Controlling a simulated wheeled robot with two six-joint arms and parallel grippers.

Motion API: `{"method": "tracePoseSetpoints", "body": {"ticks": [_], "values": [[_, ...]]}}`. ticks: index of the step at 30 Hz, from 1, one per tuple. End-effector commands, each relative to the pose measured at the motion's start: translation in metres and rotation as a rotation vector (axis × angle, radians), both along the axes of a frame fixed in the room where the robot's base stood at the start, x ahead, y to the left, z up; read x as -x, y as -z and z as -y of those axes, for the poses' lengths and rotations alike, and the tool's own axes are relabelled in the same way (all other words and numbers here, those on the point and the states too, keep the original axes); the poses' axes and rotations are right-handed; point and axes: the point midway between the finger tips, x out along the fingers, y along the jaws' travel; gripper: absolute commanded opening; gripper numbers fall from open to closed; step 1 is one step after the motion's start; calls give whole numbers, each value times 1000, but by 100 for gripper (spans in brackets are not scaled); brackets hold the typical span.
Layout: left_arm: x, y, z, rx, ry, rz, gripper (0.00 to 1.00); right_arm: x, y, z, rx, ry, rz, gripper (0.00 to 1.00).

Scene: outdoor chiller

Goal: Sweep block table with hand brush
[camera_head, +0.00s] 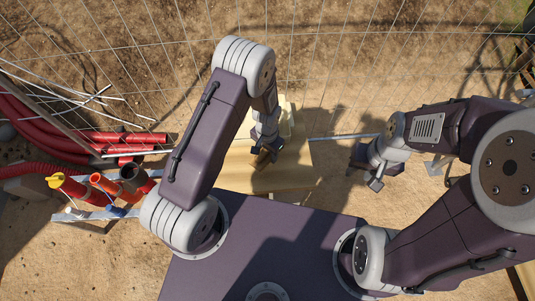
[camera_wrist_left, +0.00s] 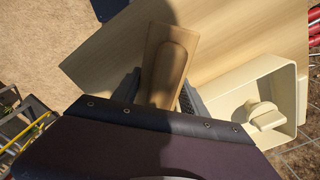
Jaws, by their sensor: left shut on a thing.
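The light wooden block table (camera_head: 295,178) stands in front of my base, and its top also fills much of the left wrist view (camera_wrist_left: 235,38). My left gripper (camera_head: 264,157) is over it. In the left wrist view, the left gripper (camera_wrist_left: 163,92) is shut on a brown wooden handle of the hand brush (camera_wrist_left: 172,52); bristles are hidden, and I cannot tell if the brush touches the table. My right gripper (camera_head: 364,171) hangs empty to the right of the table, fingers apart.
A cream open box-like object with a small knob-shaped piece (camera_wrist_left: 268,117) is at the table's side. Red pipes (camera_head: 120,137) and a rack of colored tubes (camera_head: 100,187) lie left. A wire fence (camera_head: 320,50) runs behind. Bare sandy ground lies right.

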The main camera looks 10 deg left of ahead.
Motion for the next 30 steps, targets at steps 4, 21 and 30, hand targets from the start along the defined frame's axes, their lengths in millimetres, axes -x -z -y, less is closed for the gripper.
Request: {"method": "tracePoseSetpoints", "body": {"ticks": [4, 21, 30], "values": [[-2, -18, 0, 0, -1, 1, 13, 0, -15, 0, 0, 0, 0, 36], [-5, -39, 0, 0, -3, 1, 13, 0, -32, 0, 0, 0, 0, 36], [-4, -39, 0, 0, -7, 0, 13, 0, -32, 0, 0, 0, 0, 36]]}}
